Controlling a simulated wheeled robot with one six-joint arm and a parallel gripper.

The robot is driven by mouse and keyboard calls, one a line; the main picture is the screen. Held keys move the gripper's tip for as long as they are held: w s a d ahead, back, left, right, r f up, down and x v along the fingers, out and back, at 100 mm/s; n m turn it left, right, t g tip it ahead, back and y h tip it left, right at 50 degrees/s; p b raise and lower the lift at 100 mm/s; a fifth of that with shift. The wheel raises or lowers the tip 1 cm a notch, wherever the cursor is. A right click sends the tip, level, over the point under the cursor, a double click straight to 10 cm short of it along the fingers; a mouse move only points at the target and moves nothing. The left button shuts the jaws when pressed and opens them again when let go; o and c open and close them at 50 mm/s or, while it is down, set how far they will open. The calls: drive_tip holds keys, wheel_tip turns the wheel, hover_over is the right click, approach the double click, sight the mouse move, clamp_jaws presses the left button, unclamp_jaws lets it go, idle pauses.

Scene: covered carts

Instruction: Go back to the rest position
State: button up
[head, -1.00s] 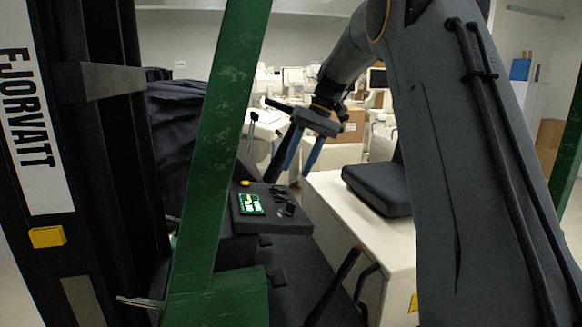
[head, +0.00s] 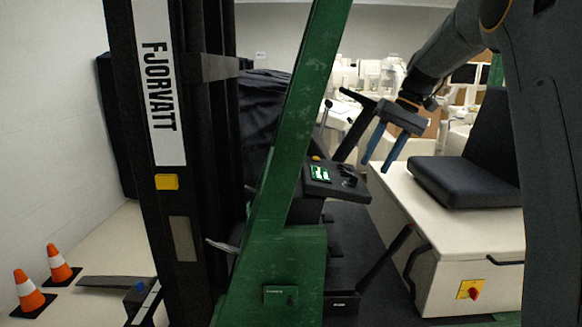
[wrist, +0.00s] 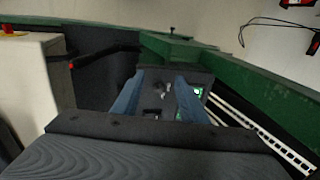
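My gripper (head: 374,168) is open and empty, its two blue fingers apart and pointing down. In the head view it hangs in front of the vehicle's dark seat and right of its dashboard (head: 319,188). In the wrist view my gripper (wrist: 160,76) shows both fingers with the dark console (wrist: 165,97) beyond and between them. A small lit green display (head: 320,173) is on the dashboard; it also shows in the wrist view (wrist: 198,92). I cannot tell the gap between the fingertips and the console.
A black seat (head: 465,180) sits on a cream base (head: 455,240) at right. Orange cones (head: 28,291) stand at lower left. A black lever (head: 385,255) rises from the floor.

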drive_tip(key=s+a+f+h+b, duration=0.2)
drive_tip(key=s+f+b, duration=0.1)
drive_tip(key=s+f, duration=1)
drive_tip(key=s+a+f+t+h+b, duration=0.1)
drive_tip(key=s+a+f+h+b, duration=0.1)
drive_tip(key=s+f, duration=1.2)
drive_tip(key=s+b, duration=0.1)
drive_tip(key=s, duration=0.1)
drive_tip(key=shift+s+h, duration=0.3)
